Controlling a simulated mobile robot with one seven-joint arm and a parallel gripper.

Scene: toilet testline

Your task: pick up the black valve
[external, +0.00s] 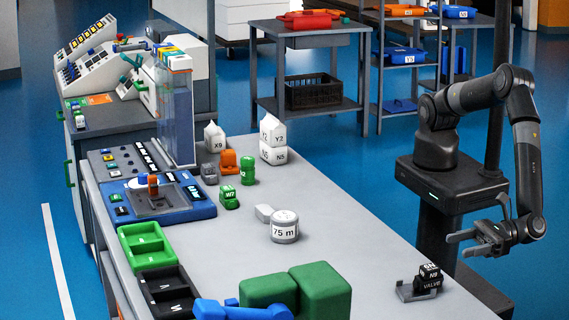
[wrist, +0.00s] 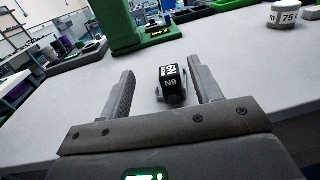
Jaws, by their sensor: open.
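The black valve (external: 429,281) sits near the right front corner of the grey table (external: 350,225). It is a small black block with white lettering, with a grey bracket-like piece (external: 405,293) at its base. In the wrist view the black valve (wrist: 171,84) shows "N9" and lies ahead of my gripper, between the lines of the two fingers. My gripper (external: 467,244) is open and empty, off the right edge of the table and above the valve's height. In the wrist view its two fingers (wrist: 160,92) are spread wide. The valve's underside is hidden.
A green block (external: 320,290) stands left of the valve, with a blue part (external: 240,310) beside it. A white round "75 m" piece (external: 284,228) stands farther back. Green and black trays (external: 145,245) line the left edge. The table between is clear.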

